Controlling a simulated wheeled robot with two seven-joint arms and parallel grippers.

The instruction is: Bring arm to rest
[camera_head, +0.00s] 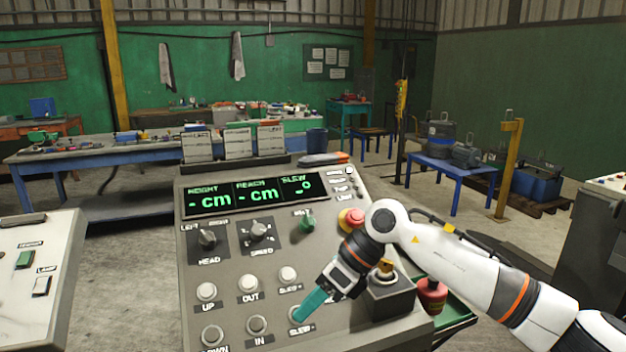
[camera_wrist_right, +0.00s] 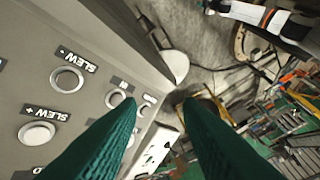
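My right gripper (camera_head: 308,304) reaches in from the right over the lower part of the grey control panel (camera_head: 220,260). Its green fingers hide part of the bottom-row slew button. In the right wrist view the two fingers (camera_wrist_right: 160,108) stand apart with nothing between them. The SLEW - button (camera_wrist_right: 67,79) and SLEW + button (camera_wrist_right: 37,133) lie left of the fingers there. The panel's display (camera_head: 252,194) shows dashes for height, reach and slew. The UP (camera_head: 206,291) and OUT (camera_head: 248,283) buttons are clear. My left gripper is not in view.
A red emergency stop (camera_head: 350,218) and a dark box with a yellow-topped control (camera_head: 385,270) are close to my right arm. A white side panel (camera_head: 40,285) stands at left. Workbenches and a blue table (camera_head: 450,168) stand farther back.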

